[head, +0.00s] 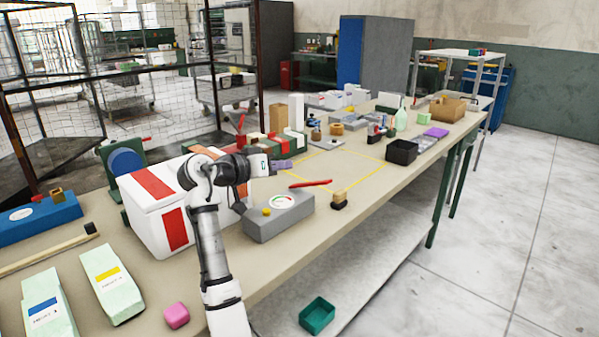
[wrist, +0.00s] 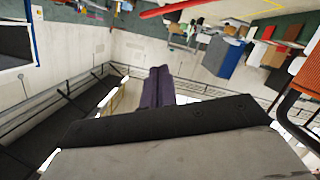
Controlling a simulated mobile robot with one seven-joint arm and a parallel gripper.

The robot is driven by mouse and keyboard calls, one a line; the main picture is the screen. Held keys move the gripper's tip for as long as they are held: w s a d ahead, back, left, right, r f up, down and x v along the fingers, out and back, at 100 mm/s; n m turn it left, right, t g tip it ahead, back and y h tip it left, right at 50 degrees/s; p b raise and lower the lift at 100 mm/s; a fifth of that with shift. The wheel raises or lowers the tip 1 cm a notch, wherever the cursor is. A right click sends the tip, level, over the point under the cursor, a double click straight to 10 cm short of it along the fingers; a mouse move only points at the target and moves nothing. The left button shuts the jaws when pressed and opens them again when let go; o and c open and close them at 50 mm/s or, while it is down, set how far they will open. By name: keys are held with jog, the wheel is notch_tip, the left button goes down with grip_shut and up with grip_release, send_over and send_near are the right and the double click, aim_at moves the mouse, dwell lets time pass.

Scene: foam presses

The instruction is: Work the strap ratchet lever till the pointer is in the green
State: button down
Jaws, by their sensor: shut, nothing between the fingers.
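A grey box (head: 279,220) with a round white dial (head: 283,202) and a yellow knob (head: 267,212) sits on the bench. The dial has coloured marks; its pointer is too small to read. A long red lever (head: 311,184) shows just above the box's far edge; I cannot tell how it joins the box. In the wrist view a red bar (wrist: 175,7), likely the lever, crosses the top. My gripper (head: 284,165) is behind and left of the lever, apart from it. Its purple fingers (wrist: 158,88) are together and empty. I cannot make out a strap.
A white box with red bands (head: 147,215) stands left of my arm. A wooden-handled brush (head: 339,199) stands right of the grey box. A yellow-outlined area (head: 350,157) of the bench is mostly clear.

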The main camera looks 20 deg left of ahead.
jog(key=p, duration=0.3)
send_over(309, 184)
jog(key=s, duration=0.3)
jog(key=f, duration=0.2)
jog(key=shift+w+d+f+p, duration=0.1)
jog(key=shift+d+f+p, duration=0.1)
jog(key=shift+d+f, duration=0.3)
jog(key=shift+w+d+f+p, duration=0.1)
jog(key=shift+d+f+p, duration=0.15)
jog(key=shift+f, duration=0.45)
jog(key=shift+d+f+p, duration=0.15)
jog(key=shift+d+f, duration=0.3)
jog(key=shift+f, duration=0.15)
jog(key=shift+f, duration=0.1)
jog(key=f+m+b, duration=0.1)
jog(key=b, duration=0.2)
jog(key=d+f+m+y+b, duration=0.1)
jog(key=f+b, duration=0.1)
jog(key=b, duration=0.1)
jog(key=d+f+m+b, duration=0.1)
jog(key=f+b, duration=0.1)
jog(key=b, duration=0.1)
jog(key=shift+s+d+f+m, duration=0.1)
jog(key=shift+s+d+m, duration=0.1)
jog(key=shift+s+m, duration=0.2)
jog(key=shift+r+p, duration=0.3)
jog(key=shift+p, duration=0.1)
